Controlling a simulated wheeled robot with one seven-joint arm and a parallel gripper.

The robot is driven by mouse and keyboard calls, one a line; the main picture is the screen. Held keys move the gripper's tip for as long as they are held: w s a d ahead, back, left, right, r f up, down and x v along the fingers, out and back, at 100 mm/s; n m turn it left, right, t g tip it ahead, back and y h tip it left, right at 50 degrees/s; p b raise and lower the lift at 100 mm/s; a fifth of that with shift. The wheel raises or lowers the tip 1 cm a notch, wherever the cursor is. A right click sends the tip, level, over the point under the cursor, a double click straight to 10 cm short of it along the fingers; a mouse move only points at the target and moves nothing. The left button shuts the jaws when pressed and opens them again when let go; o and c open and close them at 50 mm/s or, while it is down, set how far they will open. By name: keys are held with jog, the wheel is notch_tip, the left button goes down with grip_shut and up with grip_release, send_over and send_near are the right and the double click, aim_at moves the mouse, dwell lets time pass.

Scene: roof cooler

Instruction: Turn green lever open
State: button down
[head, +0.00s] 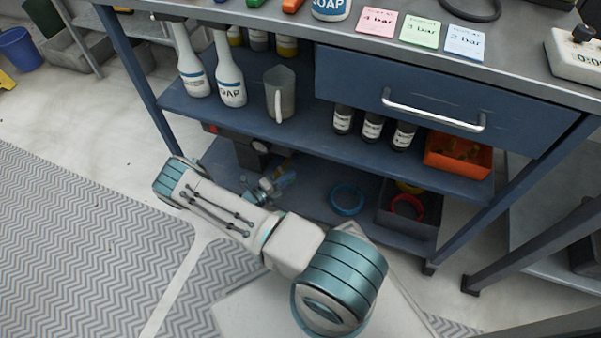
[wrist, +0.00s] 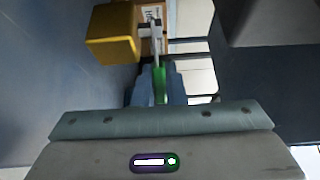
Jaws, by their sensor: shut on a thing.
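The green lever (wrist: 160,84) shows in the wrist view as a narrow upright green strip between the two blue-grey fingers of my gripper (wrist: 160,88). My gripper is shut on it, with a finger on each side. A grey metal part stands just beyond the lever's far end. Most of the lever is hidden by the fingers, so its angle is hard to tell. In the head view my arm reaches down to the bottom shelf of the blue bench, and the lever cannot be made out there.
A yellow block (wrist: 112,34) and a labelled cardboard box (wrist: 151,14) sit beyond my gripper. A dark body (wrist: 265,25) is close on the right. On the bench's bottom shelf lie a blue ring (head: 347,199) and a dark bin (head: 407,230). Bottles stand on the shelf above.

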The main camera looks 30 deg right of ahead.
jog(key=m+g, duration=0.1)
jog(key=a+g+b, duration=0.1)
jog(key=m+g+b, duration=0.1)
jog(key=g, duration=0.1)
jog(key=shift+a+f+m, duration=0.25)
jog(key=shift+m, duration=0.05)
jog(key=shift+w+a+r+m+g+y+b, duration=0.1)
jog(key=shift+a+m+g+y, duration=0.1)
jog(key=shift+m+g, duration=0.55)
jog(key=shift+a+r+m+g+y+b, duration=0.15)
jog(key=shift+a+m+g+y, duration=0.2)
jog(key=shift+g, duration=0.7)
jog(key=shift+w+a+f+m+g+y+b, duration=0.1)
jog(key=shift+m+g, duration=0.5)
jog(key=shift+g, duration=0.3)
jog(key=c, duration=1.5)
grip_release()
jog(key=shift+r, duration=0.1)
jog(key=shift+v, duration=6.95)
